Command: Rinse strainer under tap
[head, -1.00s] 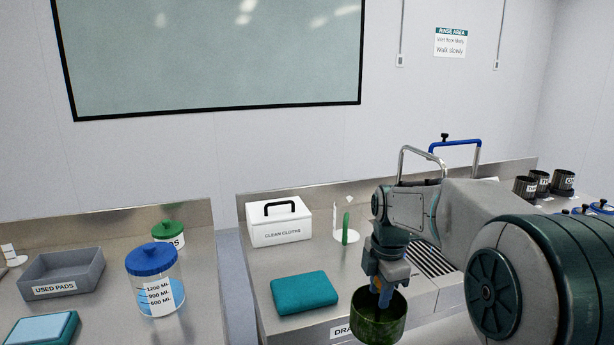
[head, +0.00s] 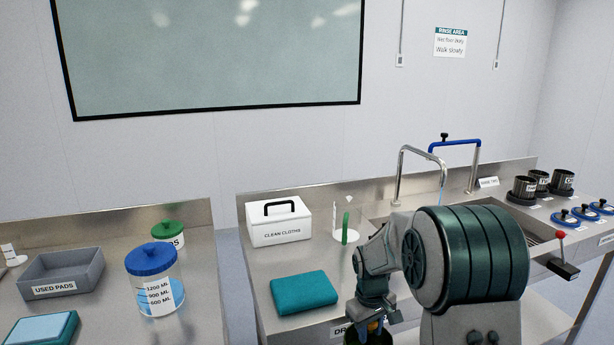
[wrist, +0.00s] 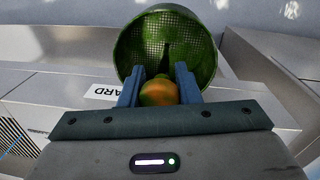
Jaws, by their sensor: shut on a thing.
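The strainer (wrist: 165,45) is a round mesh basket with green staining, seen into its open side in the wrist view. My gripper (wrist: 160,88) is shut on its orange-green handle, between two blue fingers. In the head view the strainer (head: 368,336) is a dark shape at the bottom edge, mostly hidden by my gripper (head: 373,318) and cut off by the frame. It is in front of the counter, well apart from the taps. The silver tap (head: 399,172) arches over the sink area at the back. A thin pale-blue streak below its spout looks like running water.
A blue tap (head: 455,143) stands behind the silver one. A teal cloth (head: 304,293), a clean cloths box (head: 279,222) and a clear beaker with a green item (head: 346,228) are on the counter. Dark cups (head: 537,184) and a red-knobbed lever (head: 562,237) are right. My arm hides much of the sink.

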